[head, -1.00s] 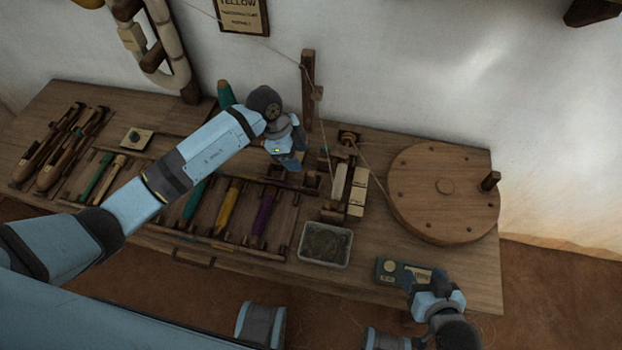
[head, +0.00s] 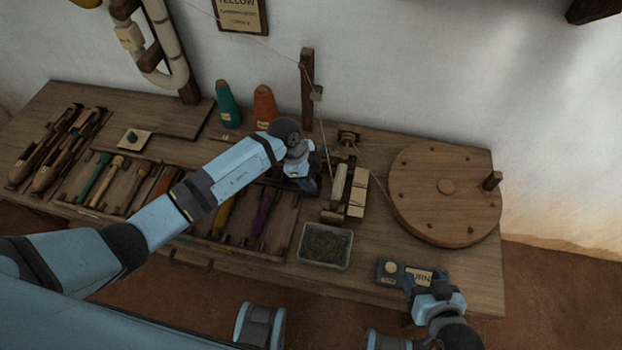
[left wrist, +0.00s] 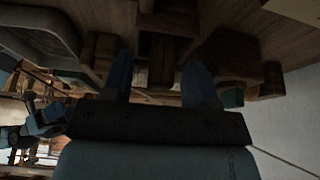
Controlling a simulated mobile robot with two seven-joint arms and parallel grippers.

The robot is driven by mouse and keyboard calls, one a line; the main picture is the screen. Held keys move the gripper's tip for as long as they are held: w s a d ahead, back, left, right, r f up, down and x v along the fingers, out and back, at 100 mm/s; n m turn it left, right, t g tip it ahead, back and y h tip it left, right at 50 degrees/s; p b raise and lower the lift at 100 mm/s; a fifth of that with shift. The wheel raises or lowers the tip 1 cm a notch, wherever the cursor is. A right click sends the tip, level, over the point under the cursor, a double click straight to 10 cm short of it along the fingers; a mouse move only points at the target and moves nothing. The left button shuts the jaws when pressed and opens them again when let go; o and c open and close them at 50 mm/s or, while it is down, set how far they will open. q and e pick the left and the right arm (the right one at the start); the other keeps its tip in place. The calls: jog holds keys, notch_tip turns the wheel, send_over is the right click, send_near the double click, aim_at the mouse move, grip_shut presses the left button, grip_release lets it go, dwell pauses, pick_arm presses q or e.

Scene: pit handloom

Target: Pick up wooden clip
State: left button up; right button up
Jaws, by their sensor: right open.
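I cannot single out the wooden clip with certainty. Small dark wooden parts (left wrist: 160,58) lie ahead of and between the fingers in the left wrist view. My left gripper (head: 305,184) is low over the bench, just left of the wooden winder frame (head: 335,214) with its pale spool; it hides what is beneath it. In the left wrist view my left gripper (left wrist: 158,84) has its two fingers apart, with nothing clearly held. My right gripper (head: 422,284) is open at the bench's front right, close to a small box with a label (head: 390,270).
A tray of fibres (head: 325,246) stands in front of the winder frame. A large wooden wheel (head: 440,215) is at right, a post (head: 307,90) behind. The rack (head: 282,222) with coloured bobbins lies left.

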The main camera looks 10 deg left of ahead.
pick_arm(q)
grip_shut()
pick_arm(e)
jog(key=shift+w, duration=0.1)
pick_arm(q)
jog(key=shift+r, duration=0.15)
pick_arm(e)
jog(key=shift+d, duration=0.1)
